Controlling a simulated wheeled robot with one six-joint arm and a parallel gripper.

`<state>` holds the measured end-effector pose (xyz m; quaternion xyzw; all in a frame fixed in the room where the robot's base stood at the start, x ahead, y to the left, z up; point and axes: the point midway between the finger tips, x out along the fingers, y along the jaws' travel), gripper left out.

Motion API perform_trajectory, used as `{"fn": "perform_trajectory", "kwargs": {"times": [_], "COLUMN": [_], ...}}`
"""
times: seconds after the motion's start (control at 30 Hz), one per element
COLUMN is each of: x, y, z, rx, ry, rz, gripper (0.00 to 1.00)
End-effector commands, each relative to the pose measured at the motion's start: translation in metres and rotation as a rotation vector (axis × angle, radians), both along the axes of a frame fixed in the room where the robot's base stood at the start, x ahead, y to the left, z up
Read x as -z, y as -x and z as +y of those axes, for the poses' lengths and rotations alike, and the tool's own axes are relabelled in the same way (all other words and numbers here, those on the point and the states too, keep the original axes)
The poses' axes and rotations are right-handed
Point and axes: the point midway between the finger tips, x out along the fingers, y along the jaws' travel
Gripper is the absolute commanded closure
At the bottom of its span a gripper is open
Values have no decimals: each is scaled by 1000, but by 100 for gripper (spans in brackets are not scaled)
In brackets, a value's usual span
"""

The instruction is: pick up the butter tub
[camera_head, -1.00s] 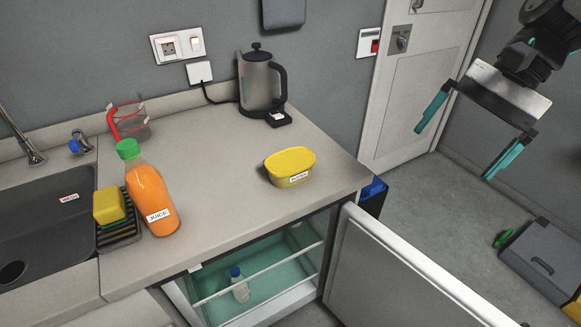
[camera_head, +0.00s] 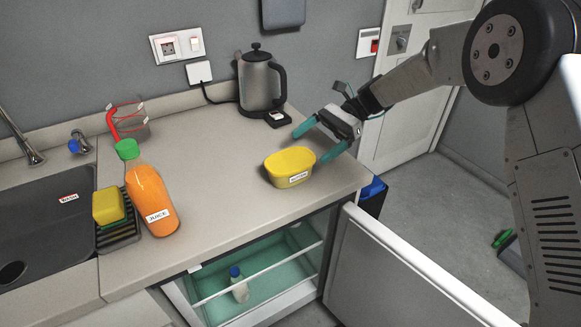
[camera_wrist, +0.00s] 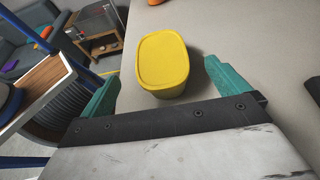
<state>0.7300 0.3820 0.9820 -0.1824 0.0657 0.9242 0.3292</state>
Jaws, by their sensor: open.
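The butter tub (camera_head: 289,168) is yellow with a lid and a white label, and stands upright on the counter near its right front corner. My gripper (camera_head: 318,142) is open, with teal fingers, just behind and to the right of the tub in the head view. In the wrist view the tub (camera_wrist: 163,64) lies ahead, between the lines of the two spread fingers (camera_wrist: 160,82). The fingers appear apart from it, and nothing is held.
The kettle (camera_head: 259,82) stands behind on the counter (camera_head: 225,190). The orange juice bottle (camera_head: 152,190) and sponge (camera_head: 108,205) are at the left by the sink (camera_head: 45,240). Below, the fridge door (camera_head: 400,275) stands open. The counter around the tub is clear.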

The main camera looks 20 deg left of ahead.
Motion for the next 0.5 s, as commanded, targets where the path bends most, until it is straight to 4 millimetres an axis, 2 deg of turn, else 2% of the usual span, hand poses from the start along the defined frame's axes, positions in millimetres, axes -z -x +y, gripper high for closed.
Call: {"fn": "perform_trajectory", "kwargs": {"times": [0.5], "x": [23], "y": [43], "z": [36], "rx": [0], "ry": [1], "rz": [-1], "gripper": [0]}}
